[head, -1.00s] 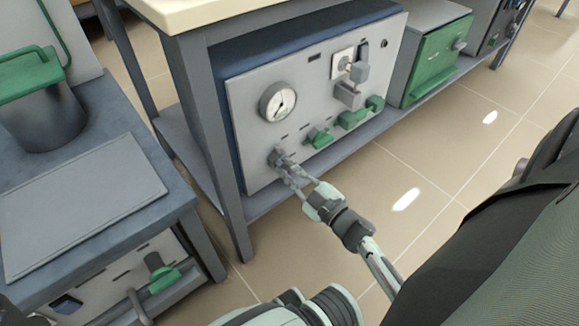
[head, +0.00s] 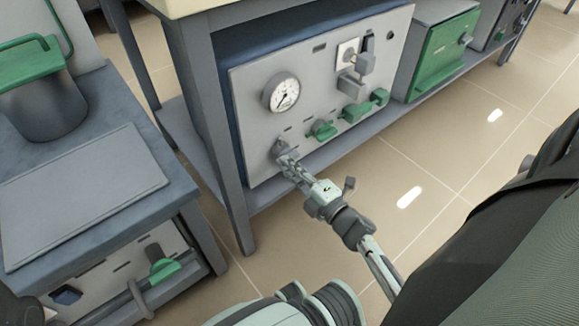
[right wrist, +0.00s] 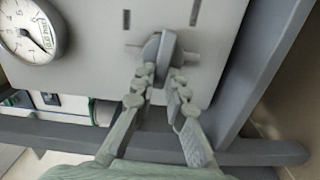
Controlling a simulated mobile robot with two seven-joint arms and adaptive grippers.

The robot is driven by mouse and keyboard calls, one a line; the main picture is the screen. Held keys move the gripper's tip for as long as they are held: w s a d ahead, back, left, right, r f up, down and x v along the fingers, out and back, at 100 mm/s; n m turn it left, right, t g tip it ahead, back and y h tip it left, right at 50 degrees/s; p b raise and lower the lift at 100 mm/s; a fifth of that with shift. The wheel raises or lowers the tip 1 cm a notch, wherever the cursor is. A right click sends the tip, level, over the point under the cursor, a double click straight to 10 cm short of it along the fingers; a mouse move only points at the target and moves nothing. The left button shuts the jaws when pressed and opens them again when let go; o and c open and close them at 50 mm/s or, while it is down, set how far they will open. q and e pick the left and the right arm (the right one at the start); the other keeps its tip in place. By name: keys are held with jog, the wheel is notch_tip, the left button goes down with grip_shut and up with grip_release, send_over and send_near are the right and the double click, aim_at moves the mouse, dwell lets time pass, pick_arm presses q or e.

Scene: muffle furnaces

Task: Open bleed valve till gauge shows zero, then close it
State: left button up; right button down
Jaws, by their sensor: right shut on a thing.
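A grey knob (head: 280,149), which I take for the bleed valve, sits at the lower left of the light grey front panel (head: 255,125). It shows as a dark grey grip (right wrist: 167,50) in the right wrist view. My right gripper (head: 286,160) is shut on the knob, with its fingers (right wrist: 166,78) on either side of it. The round white gauge (head: 282,92) is above the knob. Its needle points to the lower left in the head view. The gauge is partly cut off in the right wrist view (right wrist: 28,30), and its reading is too small to tell. My left gripper is not in view.
Green handles (head: 323,130) (head: 365,106) and a grey latch (head: 352,82) stick out of the panel right of the gauge. A table leg (head: 222,150) stands close on the left. A bench with a green-handled pot (head: 40,95) is nearer. The floor at right is clear.

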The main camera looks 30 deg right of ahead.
jog(key=shift+f+n, duration=0.1)
jog(key=shift+n, duration=0.3)
dwell(0.3)
jog(key=c, duration=1.5)
grip_release()
jog(key=shift+c, duration=0.2)
jog(key=shift+s, duration=0.1)
jog(key=s+d, duration=0.1)
jog(key=s, duration=1.1)
